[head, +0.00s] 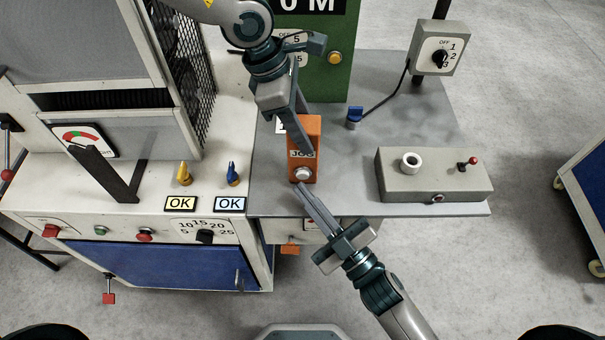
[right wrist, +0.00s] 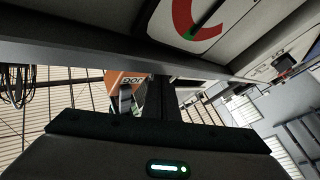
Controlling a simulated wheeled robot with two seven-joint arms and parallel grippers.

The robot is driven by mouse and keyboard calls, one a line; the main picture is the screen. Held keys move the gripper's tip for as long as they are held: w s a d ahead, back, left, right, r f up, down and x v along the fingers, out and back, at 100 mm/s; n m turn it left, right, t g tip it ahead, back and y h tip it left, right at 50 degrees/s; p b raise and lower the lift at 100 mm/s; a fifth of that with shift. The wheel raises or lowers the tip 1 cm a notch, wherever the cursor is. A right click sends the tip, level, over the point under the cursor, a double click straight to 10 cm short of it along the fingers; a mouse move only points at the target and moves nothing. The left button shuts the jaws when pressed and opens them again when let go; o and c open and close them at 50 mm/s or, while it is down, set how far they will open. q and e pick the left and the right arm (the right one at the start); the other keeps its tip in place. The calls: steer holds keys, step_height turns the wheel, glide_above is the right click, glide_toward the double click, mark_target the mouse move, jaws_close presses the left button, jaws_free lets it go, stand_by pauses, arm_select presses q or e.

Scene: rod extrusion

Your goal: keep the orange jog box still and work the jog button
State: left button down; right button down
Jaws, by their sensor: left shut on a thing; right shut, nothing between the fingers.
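The orange jog box (head: 306,135) stands on the grey table top, with a JOG label and a pale round jog button (head: 302,174) on its near end. My left gripper (head: 302,128) comes from above and is shut on the box. My right gripper (head: 302,190) is shut and empty, its fingertips at or just short of the button; I cannot tell whether they touch. In the right wrist view the jog box (right wrist: 122,78) shows in part, with its label upside down; the fingers hide some of it.
A grey box (head: 435,178) with a white ring and a red-tipped lever stands right on the table (head: 400,110). A selector box (head: 440,48) is on a post behind. A blue connector (head: 354,116) lies near the jog box. Left is a machine with yellow and blue knobs and OK labels.

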steer(key=shift+s, duration=0.1)
steer(key=shift+s+a, duration=0.15)
steer(key=shift+s, duration=2.25)
stand_by(0.8)
arm_select(q)
steer(key=shift+c, duration=2.4)
jaws_free()
steer(key=shift+r, duration=0.15)
arm_select(e)
steer(key=shift+r, duration=0.1)
arm_select(q)
steer(key=shift+r+p, duration=1.05)
steer(key=shift+r, duration=2.25)
arm_select(e)
step_height(320, 180, up, 2)
arm_select(q)
steer(key=shift+r, duration=0.1)
steer(key=shift+r, duration=1.45)
arm_select(e)
steer(key=shift+r, duration=0.1)
